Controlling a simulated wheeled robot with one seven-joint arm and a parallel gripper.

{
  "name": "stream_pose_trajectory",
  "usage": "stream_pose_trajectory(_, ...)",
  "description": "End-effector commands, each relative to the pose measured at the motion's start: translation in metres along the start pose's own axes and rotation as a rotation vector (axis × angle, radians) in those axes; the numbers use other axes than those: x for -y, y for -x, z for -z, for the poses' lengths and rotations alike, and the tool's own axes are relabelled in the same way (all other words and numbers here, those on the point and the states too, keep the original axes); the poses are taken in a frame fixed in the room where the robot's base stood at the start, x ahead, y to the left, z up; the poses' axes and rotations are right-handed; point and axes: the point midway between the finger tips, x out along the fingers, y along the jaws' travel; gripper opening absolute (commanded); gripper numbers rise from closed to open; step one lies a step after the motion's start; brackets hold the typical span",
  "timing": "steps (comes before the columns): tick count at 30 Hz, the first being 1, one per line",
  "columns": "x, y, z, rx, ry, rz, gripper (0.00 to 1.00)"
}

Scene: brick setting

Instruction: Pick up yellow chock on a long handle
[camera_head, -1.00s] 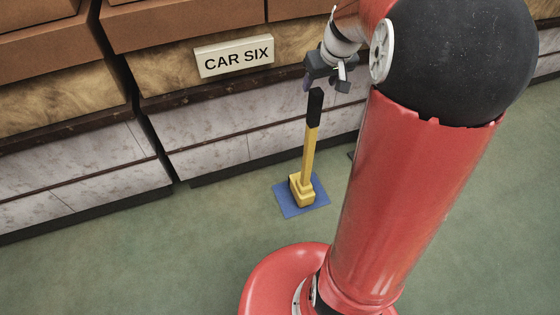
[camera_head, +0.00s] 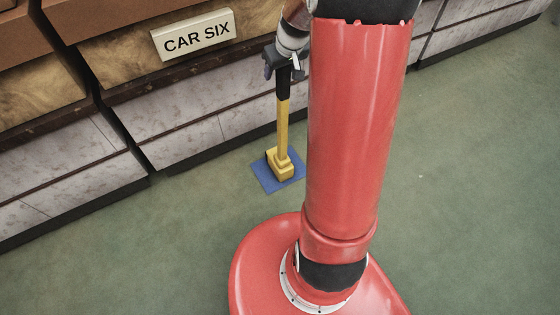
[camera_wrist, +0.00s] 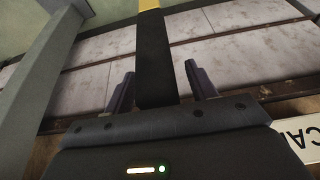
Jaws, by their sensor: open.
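The yellow chock (camera_head: 281,165) stands on a blue mat (camera_head: 264,180) on the green floor. Its long yellow handle rises upright and ends in a black grip (camera_head: 283,83). My gripper (camera_head: 283,70) is at the top of this grip in the head view. In the wrist view, the black grip (camera_wrist: 154,60) runs between the two open fingers of my gripper (camera_wrist: 160,88), with a gap visible on each side. A little of the yellow handle (camera_wrist: 149,5) shows at the top edge there.
A marble-and-wood panelled wall (camera_head: 190,130) runs close behind the chock. A sign reading CAR SIX (camera_head: 193,35) is on it. A grey post (camera_wrist: 38,80) stands at the left in the wrist view. Open green floor (camera_head: 470,180) lies to the right.

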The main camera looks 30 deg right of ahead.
Motion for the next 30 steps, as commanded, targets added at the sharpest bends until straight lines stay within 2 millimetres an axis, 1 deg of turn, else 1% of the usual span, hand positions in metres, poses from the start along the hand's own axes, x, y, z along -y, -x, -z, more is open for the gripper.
stream_pose_trajectory(2,0.0000,0.0003,0.0001,0.000,0.000,0.000,0.56)
stream_pose_trajectory(5,0.0000,0.0003,0.0001,0.000,0.000,0.000,0.45)
stream_pose_trajectory(15,-0.0001,0.0005,0.0001,0.000,0.000,0.000,0.00)
stream_pose_trajectory(30,-0.0002,0.0006,0.0001,0.000,0.000,0.000,0.00)
